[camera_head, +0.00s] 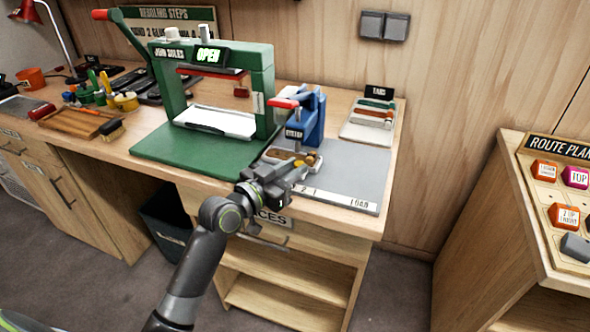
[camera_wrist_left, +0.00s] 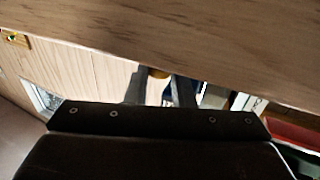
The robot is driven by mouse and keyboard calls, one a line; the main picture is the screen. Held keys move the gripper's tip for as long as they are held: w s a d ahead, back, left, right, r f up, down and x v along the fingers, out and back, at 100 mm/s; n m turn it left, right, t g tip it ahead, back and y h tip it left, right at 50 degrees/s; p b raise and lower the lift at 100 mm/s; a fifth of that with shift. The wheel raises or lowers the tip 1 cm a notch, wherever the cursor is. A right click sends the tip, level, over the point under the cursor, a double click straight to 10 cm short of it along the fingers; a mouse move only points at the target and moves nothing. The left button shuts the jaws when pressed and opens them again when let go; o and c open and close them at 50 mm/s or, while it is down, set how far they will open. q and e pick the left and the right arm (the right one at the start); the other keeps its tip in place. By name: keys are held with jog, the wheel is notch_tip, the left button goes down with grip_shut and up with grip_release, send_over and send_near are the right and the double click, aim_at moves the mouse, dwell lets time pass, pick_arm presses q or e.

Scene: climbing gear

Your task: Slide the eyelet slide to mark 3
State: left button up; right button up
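The blue eyelet press (camera_head: 311,117) stands upright on the grey bench mat, with a small sign on its front and a red-tipped lever. A brown piece with a small yellow part (camera_head: 299,163) lies at its foot; I cannot make out the slide or its marks clearly. My left gripper (camera_head: 292,174) is low in front of the press, at the brown piece. My right gripper is not in view.
A green press (camera_head: 215,80) with an "OPEN" display stands left of the blue one. A tray (camera_head: 371,120) lies at the back right. The grey mat (camera_head: 350,170) is clear to the right. A route board (camera_head: 560,200) stands far right.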

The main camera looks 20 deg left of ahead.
pick_arm(q)
jog(key=o, duration=0.4)
jog(key=shift+a, duration=0.35)
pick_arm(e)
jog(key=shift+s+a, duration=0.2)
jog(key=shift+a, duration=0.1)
pick_arm(q)
jog(key=shift+d, duration=0.1)
jog(key=shift+s, duration=0.15)
jog(key=shift+v, duration=8.6)
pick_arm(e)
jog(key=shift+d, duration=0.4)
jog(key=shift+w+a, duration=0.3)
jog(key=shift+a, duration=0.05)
